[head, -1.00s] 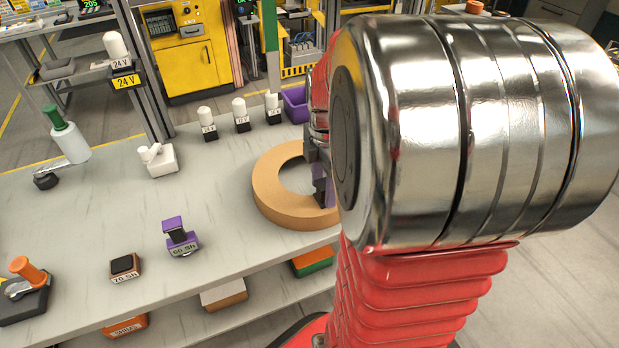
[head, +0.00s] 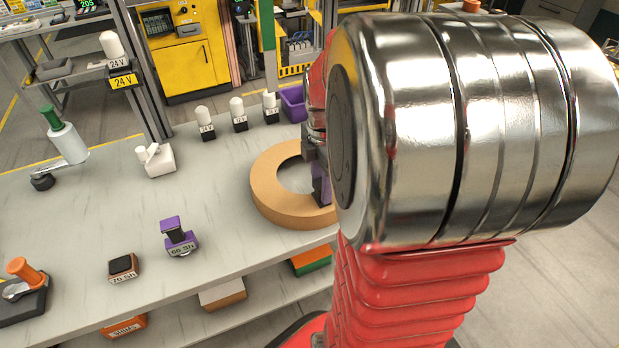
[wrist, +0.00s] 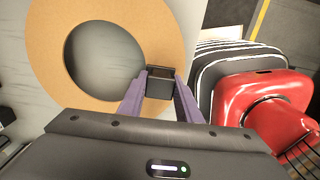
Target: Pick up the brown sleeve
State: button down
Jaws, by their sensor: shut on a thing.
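A small brown block with a black top (head: 123,267), labelled 70 SH, stands near the front edge of the bench. A wide tan-brown ring (head: 270,205) lies flat on the bench to its right. My gripper (head: 319,185) is at the ring's right side, mostly hidden by my arm. In the wrist view, my gripper's purple fingers (wrist: 157,90) are shut on a dark block (wrist: 159,84) with a brownish rim. This block overlaps the ring (wrist: 60,80); whether it touches the ring is unclear.
Several white-capped items (head: 237,113) and a purple bin (head: 293,103) line the back. A white fitting (head: 157,159) stands at the left. The middle of the bench is clear.

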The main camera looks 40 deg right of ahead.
jog(key=shift+r, duration=0.1)
notch_tip(320, 180, up, 10)
jog(key=shift+f, duration=0.1)
dwell(0.5)
dwell(0.5)
